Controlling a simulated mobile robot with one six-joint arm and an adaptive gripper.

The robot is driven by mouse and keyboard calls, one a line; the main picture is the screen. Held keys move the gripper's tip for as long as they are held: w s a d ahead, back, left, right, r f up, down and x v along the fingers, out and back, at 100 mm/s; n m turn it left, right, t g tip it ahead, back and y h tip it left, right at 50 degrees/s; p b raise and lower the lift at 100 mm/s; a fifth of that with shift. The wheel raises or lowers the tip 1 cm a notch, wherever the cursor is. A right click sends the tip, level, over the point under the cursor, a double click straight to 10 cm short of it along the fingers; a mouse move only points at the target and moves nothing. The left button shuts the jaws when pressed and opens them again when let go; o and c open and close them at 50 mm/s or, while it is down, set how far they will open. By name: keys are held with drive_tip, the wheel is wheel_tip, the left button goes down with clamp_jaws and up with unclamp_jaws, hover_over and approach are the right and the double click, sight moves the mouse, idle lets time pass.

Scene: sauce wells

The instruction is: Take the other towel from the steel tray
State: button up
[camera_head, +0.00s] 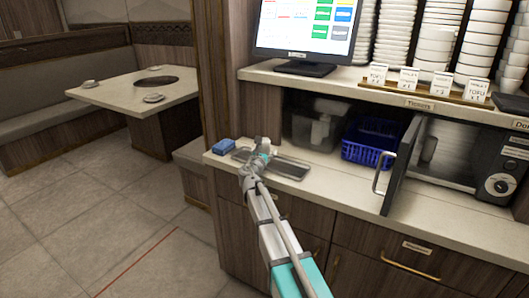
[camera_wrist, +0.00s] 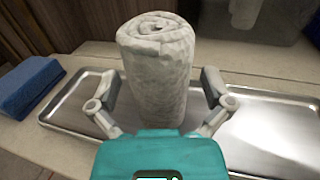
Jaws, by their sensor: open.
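A rolled white towel (camera_wrist: 158,75) stands upright over the steel tray (camera_wrist: 270,120) in the wrist view. My gripper (camera_wrist: 168,92) is open, with one finger on each side of the towel; I cannot tell whether either finger touches it. In the head view the steel tray (camera_head: 288,167) lies on the lower counter, and my gripper (camera_head: 262,157) is over its left part. The towel is mostly hidden behind my gripper there. The right part of the tray looks bare.
A blue folded cloth or sponge (camera_head: 223,146) lies left of the tray. A clear bin (camera_head: 305,128) and a blue basket (camera_head: 368,145) stand behind and right. An open appliance door (camera_head: 402,165) juts out at right. A shelf (camera_head: 330,82) overhangs the counter.

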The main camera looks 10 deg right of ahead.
drive_tip(key=c, duration=1.1)
drive_tip(key=shift+r, duration=0.2)
wheel_tip(320, 180, up, 2)
drive_tip(key=shift+p, duration=1.2)
drive_tip(key=s+r+p, duration=0.3)
drive_tip(key=s, duration=0.1)
drive_tip(key=s+r+p, duration=0.4)
drive_tip(key=s, duration=0.1)
drive_tip(key=s+r+p, duration=0.3)
drive_tip(key=s, duration=0.2)
drive_tip(key=shift+r+p, duration=0.3)
drive_tip(key=shift+r, duration=0.05)
